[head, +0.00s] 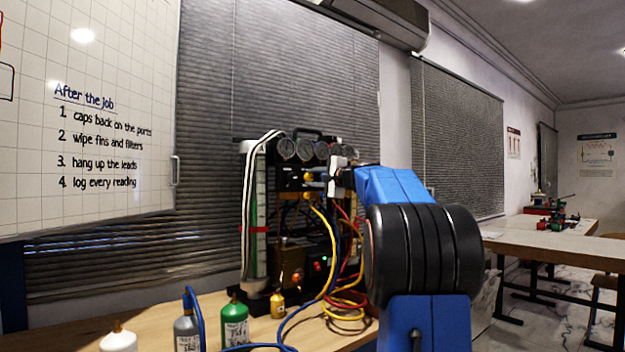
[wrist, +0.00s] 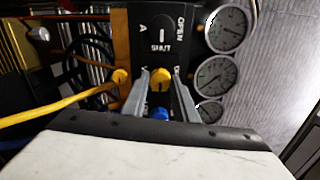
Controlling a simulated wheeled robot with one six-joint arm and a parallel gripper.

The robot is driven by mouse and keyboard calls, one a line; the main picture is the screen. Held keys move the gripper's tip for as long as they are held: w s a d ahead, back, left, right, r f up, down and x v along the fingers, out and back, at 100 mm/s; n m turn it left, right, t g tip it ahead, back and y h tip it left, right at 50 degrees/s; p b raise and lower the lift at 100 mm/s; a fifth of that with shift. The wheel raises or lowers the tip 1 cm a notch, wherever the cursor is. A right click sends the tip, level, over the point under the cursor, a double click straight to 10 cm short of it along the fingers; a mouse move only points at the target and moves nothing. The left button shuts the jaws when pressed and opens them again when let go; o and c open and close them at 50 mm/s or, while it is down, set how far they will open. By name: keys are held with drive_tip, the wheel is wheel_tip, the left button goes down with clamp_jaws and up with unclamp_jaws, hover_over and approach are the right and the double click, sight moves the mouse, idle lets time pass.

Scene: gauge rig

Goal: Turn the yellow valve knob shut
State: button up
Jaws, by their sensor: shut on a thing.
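The yellow valve knob (wrist: 160,77) sits on the black front panel (wrist: 158,38) of the gauge rig, below the printed OPEN label in the wrist view. My gripper (wrist: 161,82) has one grey finger on each side of this knob and is shut on it. A blue knob (wrist: 160,114) shows between the fingers, nearer the wrist. In the head view the gauge rig (head: 290,265) stands on the bench against the blinds. My blue and black arm reaches to its upper right side and hides part of it. The knob's turn angle is hard to read.
A yellow hose fitting (wrist: 120,77) is close left of the fingers. Several gauges (wrist: 217,75) line the panel's right side. Yellow, blue and red hoses hang in front of the rig. A green bottle (head: 234,322) and a grey bottle (head: 187,328) stand on the wooden bench (head: 85,332).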

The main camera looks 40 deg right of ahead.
drive_tip(key=shift+f+m, duration=0.1)
drive_tip(key=shift+m, duration=0.3)
drive_tip(key=o, duration=1.1)
drive_tip(key=shift+d, duration=0.1)
drive_tip(key=shift+c, duration=0.2)
drive_tip(key=shift+s, duration=0.1)
drive_tip(key=s, duration=1.7)
drive_tip(key=shift+s, duration=0.15)
